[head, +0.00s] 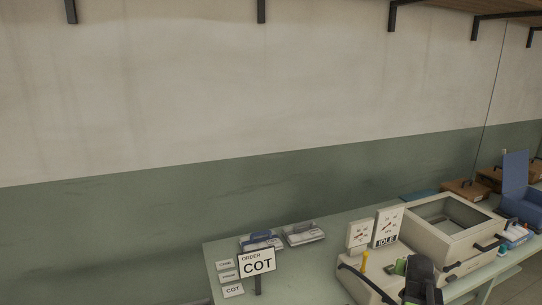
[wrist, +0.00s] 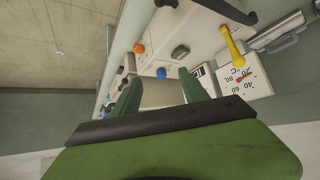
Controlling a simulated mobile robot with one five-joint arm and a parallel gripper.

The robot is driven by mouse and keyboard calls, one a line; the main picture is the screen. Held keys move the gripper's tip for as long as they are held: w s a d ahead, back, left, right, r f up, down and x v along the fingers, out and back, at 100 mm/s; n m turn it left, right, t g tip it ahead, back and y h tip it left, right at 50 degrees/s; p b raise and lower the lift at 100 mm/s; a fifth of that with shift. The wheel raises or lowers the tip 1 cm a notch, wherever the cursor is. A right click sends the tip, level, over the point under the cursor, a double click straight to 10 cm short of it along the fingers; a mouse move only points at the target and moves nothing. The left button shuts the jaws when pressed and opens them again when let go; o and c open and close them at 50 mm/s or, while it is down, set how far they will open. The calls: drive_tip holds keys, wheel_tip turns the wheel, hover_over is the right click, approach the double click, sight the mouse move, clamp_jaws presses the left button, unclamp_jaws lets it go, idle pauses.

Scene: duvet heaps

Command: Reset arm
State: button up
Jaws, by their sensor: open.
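My gripper (wrist: 161,92) shows in the wrist view, its two green fingers apart with nothing held between them. In the head view the dark end of my arm (head: 421,278) is at the lower right, in front of the cream machine (head: 450,243) on the bench. A green part of it shows at its left side. How far the gripper is from the machine is hard to tell.
The pale green bench (head: 310,277) carries an "ORDER COT" sign (head: 257,262), small label cards and two trays (head: 303,234) at left. A yellow lever (head: 364,261) stands by two dial panels. Shelf brackets hang above; the wall between is clear.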

drive_tip(key=w+a+f+n+y+b, duration=0.1)
drive_tip(key=w+a, duration=0.2)
drive_tip(key=a, duration=0.5)
drive_tip(key=w+a+f+n+y, duration=0.1)
drive_tip(key=w+a+f+n, duration=0.1)
drive_tip(key=a, duration=0.5)
drive_tip(key=s+a+f+n+g+y+b, duration=0.1)
drive_tip(key=s+a+f, duration=0.15)
drive_tip(key=a, duration=0.75)
drive_tip(key=s+a+f+n+g+y+b, duration=0.1)
drive_tip(key=s+a+f+n+g+y, duration=0.15)
drive_tip(key=a, duration=0.65)
drive_tip(key=s+a+f+g, duration=0.2)
drive_tip(key=s+a+g, duration=0.2)
drive_tip(key=s, duration=0.5)
drive_tip(key=shift+s, duration=0.35)
drive_tip(key=shift+d+n, duration=0.1)
drive_tip(key=shift+n, duration=0.15)
